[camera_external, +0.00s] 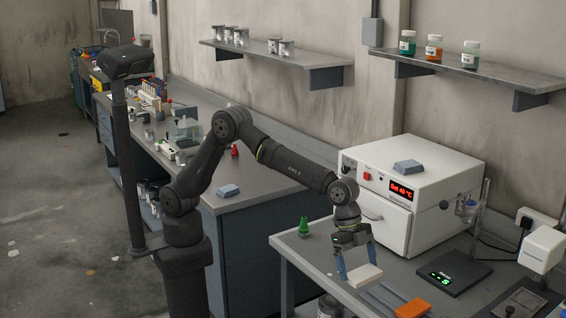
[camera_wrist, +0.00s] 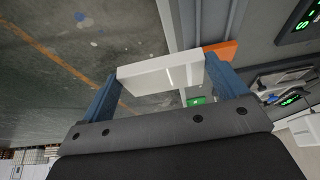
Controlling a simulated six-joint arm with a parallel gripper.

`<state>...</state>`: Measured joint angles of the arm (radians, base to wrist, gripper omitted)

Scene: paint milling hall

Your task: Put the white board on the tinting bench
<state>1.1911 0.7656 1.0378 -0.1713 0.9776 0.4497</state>
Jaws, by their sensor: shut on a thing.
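The white board (camera_external: 364,277), a pale flat block, is held between the two blue fingers of my gripper (camera_external: 357,262). In the wrist view the white board (camera_wrist: 160,75) spans the gap between the fingertips. My gripper is shut on it above the left part of the front grey bench (camera_external: 297,248), near that bench's front edge. Contact between board and bench cannot be told. Behind my arm stands another grey-topped bench (camera_external: 262,182) with blue-grey sides. No label shows which one is the tinting bench.
On the front bench are an orange block (camera_external: 412,308), a green cone-shaped item (camera_external: 303,226), a white oven (camera_external: 415,190) and a scale (camera_external: 453,279). The rear bench holds a blue block (camera_external: 228,191), a red item (camera_external: 235,151) and clutter farther back. Its near end has bare top.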

